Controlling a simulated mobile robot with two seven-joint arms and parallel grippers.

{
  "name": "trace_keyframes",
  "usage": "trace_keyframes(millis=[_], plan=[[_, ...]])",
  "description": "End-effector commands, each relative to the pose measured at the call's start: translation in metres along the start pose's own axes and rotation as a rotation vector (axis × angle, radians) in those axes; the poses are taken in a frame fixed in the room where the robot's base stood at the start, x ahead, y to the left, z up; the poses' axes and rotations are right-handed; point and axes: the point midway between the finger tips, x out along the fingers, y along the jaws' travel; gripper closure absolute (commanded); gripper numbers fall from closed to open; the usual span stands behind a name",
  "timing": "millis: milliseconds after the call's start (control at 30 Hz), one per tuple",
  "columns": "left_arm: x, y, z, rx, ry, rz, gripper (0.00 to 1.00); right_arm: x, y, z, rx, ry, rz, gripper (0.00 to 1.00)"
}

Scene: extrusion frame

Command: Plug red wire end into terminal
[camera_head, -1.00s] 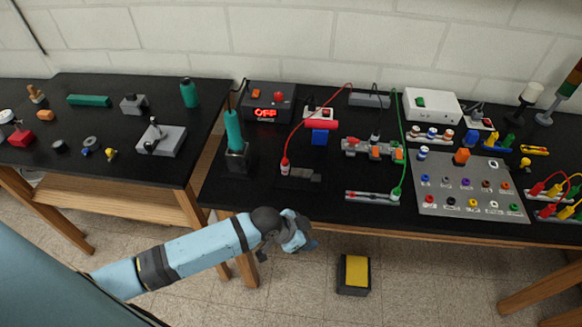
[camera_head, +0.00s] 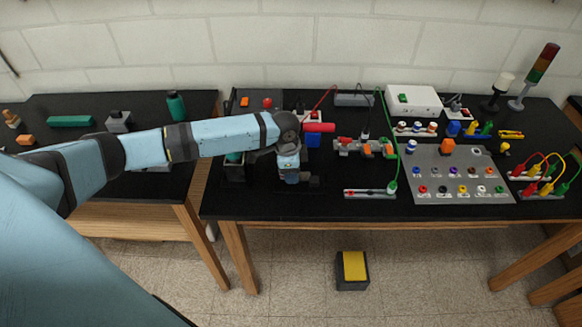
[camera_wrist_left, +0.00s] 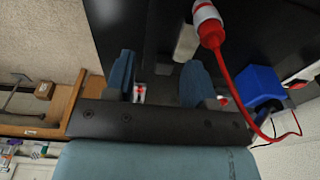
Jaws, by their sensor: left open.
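My left gripper (camera_head: 290,178) points down over the black bench, its arm reaching in from the left. In the left wrist view its two blue fingers (camera_wrist_left: 158,80) are apart with nothing held between them. The red wire (camera_head: 321,101) arcs behind the arm in the head view; its end is hidden there. In the left wrist view the red-and-white wire end (camera_wrist_left: 207,22) is beyond and right of the fingers, with the red wire (camera_wrist_left: 236,98) trailing from it. A grey block (camera_wrist_left: 186,42) is beside that end. I cannot tell which fitting is the terminal.
A blue block (camera_head: 313,140) with a red bar (camera_head: 319,127) is right of the gripper. A grey rail (camera_head: 365,147) with red and orange parts and a green-wire holder (camera_head: 370,192) lie further right. A socket panel (camera_head: 458,195) fills the right side.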

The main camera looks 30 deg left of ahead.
Motion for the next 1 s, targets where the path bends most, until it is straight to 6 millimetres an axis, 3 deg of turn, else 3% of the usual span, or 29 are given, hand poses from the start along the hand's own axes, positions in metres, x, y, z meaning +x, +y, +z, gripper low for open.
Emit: trace_keyframes(millis=[100,333,767,1000], plan=[[-0.022,-0.022,0.016,-0.003,-0.061,0.007,0.50,-0.001,0.000,-0.002,0.001,0.000,0.000,1.00],[-0.039,-0.038,0.030,-0.009,-0.109,0.023,0.50,-0.003,-0.001,-0.001,0.002,-0.003,0.001,1.00],[-0.042,-0.040,0.030,-0.010,-0.109,0.022,0.50,-0.003,0.000,0.000,0.002,-0.003,0.002,1.00],[-0.028,-0.039,0.031,-0.009,-0.109,0.022,0.50,0.005,-0.002,0.012,0.004,-0.004,-0.002,1.00]])
